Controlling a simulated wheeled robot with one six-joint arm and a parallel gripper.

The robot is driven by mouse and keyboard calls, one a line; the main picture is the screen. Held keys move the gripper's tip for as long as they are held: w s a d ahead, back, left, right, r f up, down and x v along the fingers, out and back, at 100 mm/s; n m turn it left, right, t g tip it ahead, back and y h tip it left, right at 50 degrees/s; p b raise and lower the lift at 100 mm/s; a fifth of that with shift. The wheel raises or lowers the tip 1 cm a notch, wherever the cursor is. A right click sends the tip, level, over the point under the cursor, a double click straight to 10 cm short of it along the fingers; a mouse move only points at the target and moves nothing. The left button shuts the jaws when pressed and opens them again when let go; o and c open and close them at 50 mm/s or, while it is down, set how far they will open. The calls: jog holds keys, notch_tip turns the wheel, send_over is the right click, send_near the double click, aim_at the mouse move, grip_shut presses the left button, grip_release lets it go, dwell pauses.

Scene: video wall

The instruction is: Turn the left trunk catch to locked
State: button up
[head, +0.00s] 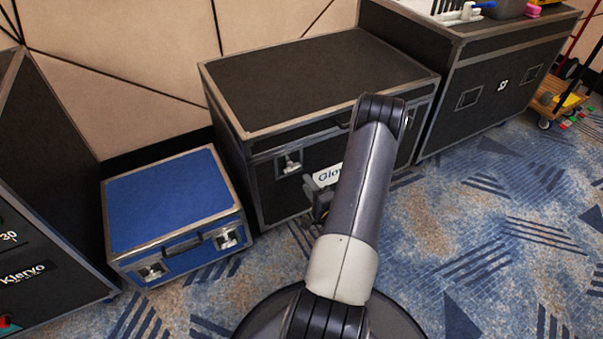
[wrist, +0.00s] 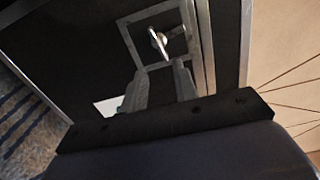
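The black trunk (head: 330,80) with silver edges stands in the middle of the head view. Its left catch (head: 289,163), a silver lever in a recessed square plate, sits on the front face left of a white label (head: 327,176). In the wrist view the catch lever (wrist: 158,42) lies just beyond my fingertips, near the middle. My gripper (wrist: 160,70) is open, with the two fingers apart and nothing between them. In the head view my gripper (head: 319,197) is in front of the trunk, partly hidden by my arm, which also hides the trunk's front right part.
A blue case (head: 170,195) with two catches stands left of the trunk. Larger black cases stand at the far left (head: 45,170) and right (head: 490,75). A small cart (head: 560,100) is at the far right. Patterned carpet (head: 490,230) is clear at the right front.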

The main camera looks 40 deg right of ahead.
aim_at(291, 167)
jog(key=v, duration=0.3)
jog(key=shift+s+a, duration=0.1)
jog(key=shift+s, duration=0.2)
jog(key=w+d+n+b, duration=0.1)
jog(key=w+n, duration=0.1)
jog(key=w, duration=0.9)
jog(key=shift+d, duration=0.2)
jog(key=shift+s, duration=0.1)
